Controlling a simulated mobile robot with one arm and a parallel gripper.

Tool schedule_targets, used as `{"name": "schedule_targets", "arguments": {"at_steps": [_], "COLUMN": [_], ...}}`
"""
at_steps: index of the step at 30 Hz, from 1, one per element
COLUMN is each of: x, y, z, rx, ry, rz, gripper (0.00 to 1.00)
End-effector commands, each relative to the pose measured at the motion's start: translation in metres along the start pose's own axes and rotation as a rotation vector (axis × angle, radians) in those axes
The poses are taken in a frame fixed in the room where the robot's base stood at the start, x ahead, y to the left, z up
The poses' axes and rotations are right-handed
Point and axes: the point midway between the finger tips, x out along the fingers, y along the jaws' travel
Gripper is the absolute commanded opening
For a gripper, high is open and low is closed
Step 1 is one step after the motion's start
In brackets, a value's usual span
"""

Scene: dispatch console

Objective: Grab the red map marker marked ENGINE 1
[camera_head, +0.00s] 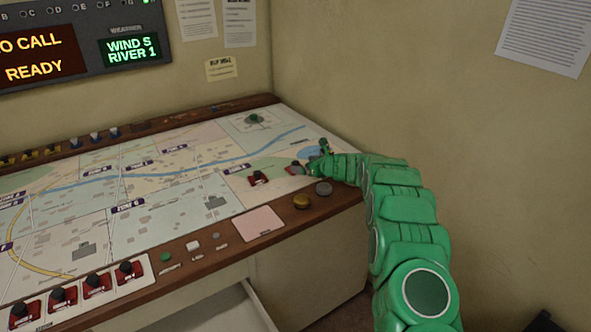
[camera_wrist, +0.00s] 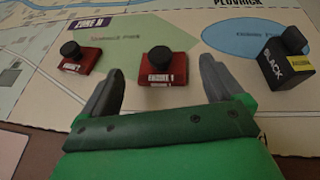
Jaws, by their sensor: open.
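The red map marker with a white ENGINE 1 label and a black knob (camera_wrist: 163,68) stands upright on the map. In the wrist view it is ahead of my gripper (camera_wrist: 160,85), centred between the two grey fingertips, with a gap on each side. My gripper is open and holds nothing. In the head view the gripper (camera_head: 315,163) is low over the right end of the map.
Another red marker (camera_wrist: 80,60) stands to the left, its label too blurred to read. A black marker (camera_wrist: 287,66) with a yellow label stands close to the right finger. Several red markers (camera_head: 97,282) line the console's front edge.

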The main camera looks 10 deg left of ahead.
Motion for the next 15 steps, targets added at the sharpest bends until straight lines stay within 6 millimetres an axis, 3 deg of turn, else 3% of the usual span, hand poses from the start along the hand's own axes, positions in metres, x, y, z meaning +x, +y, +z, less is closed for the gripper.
{"name": "schedule_targets", "arguments": {"at_steps": [15], "x": [0.032], "y": [0.002], "z": [-0.002], "rx": [0.000], "ry": [0.000], "rz": [0.002], "gripper": [0.94]}}
